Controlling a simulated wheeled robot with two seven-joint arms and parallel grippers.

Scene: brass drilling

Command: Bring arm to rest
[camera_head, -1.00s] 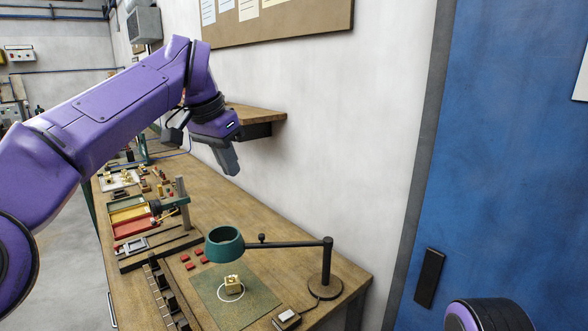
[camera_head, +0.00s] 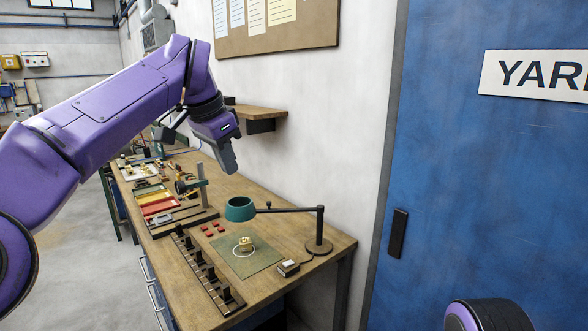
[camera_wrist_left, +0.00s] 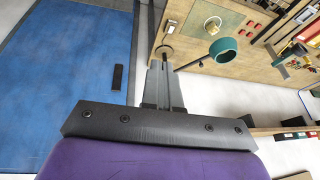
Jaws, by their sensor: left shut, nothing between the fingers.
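My left arm (camera_head: 120,100) is purple and reaches in from the left in the head view. Its gripper (camera_head: 231,164) hangs in the air over the far side of the workbench, near the wall, pointing down. Its fingers are together and hold nothing. In the left wrist view the shut grey fingers (camera_wrist_left: 160,68) point towards the bench and lamp, with no contact visible. My right gripper is not in the head view.
The wooden workbench (camera_head: 320,240) bears a teal lamp (camera_head: 241,208), a small brass part (camera_head: 246,244) on a green mat (camera_head: 262,262), a black rack (camera_head: 204,274) and coloured trays (camera_head: 158,208). A wall shelf (camera_head: 262,112) is close to the gripper. A blue door (camera_head: 480,190) stands right.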

